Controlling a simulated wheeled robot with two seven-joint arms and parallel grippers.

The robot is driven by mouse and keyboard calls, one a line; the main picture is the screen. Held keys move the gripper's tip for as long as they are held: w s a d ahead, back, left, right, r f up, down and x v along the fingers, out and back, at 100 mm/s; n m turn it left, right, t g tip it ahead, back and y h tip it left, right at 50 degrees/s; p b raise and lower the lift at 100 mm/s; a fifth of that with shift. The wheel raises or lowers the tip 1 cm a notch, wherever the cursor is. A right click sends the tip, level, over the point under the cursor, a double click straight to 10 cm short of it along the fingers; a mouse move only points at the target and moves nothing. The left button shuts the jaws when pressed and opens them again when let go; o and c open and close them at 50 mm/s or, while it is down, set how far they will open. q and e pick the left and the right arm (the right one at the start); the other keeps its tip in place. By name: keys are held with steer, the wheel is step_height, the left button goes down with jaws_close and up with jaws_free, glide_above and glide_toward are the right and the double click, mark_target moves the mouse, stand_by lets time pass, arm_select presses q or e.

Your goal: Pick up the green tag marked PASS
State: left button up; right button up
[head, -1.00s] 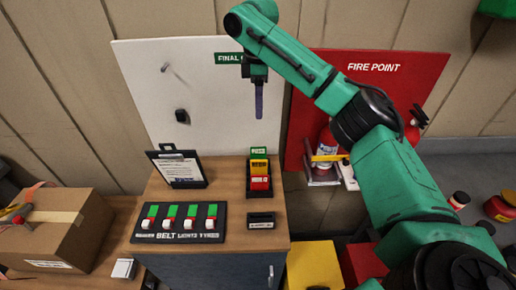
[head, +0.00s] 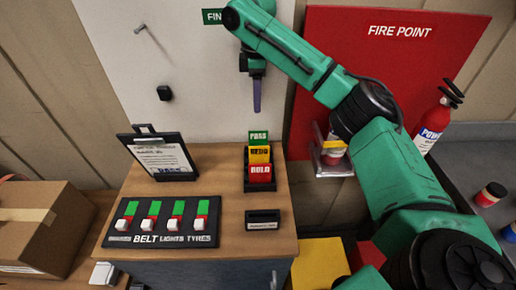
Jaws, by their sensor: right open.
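The green tag marked PASS (head: 258,136) stands at the back of a dark tag holder (head: 247,183) on the wooden stand top. A yellow tag (head: 259,154) and a red tag marked HOLD (head: 260,172) stand in front of it and cover its lower part. My right gripper (head: 257,105) points down above and behind the tags, in front of the white board. It is seen edge-on, apart from the green tag, with nothing visible in it. My left gripper is out of view.
A switch panel marked BELT, LIGHTS, TYRES (head: 162,240), a clipboard (head: 185,138) and a small black holder (head: 264,217) share the stand top (head: 218,190). A cardboard box (head: 60,210) is at left. A red fire point board (head: 330,60) and an extinguisher (head: 433,120) are at right.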

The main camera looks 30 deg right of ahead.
mark_target(258, 137)
steer(key=f+p, duration=0.1)
steer(key=f, duration=0.3)
steer(key=f+p, duration=0.1)
steer(key=f, duration=0.3)
steer(key=s+f+p, duration=0.1)
steer(key=f+p, duration=0.1)
steer(key=f, duration=0.2)
steer(key=shift+f, duration=0.8)
jaws_close()
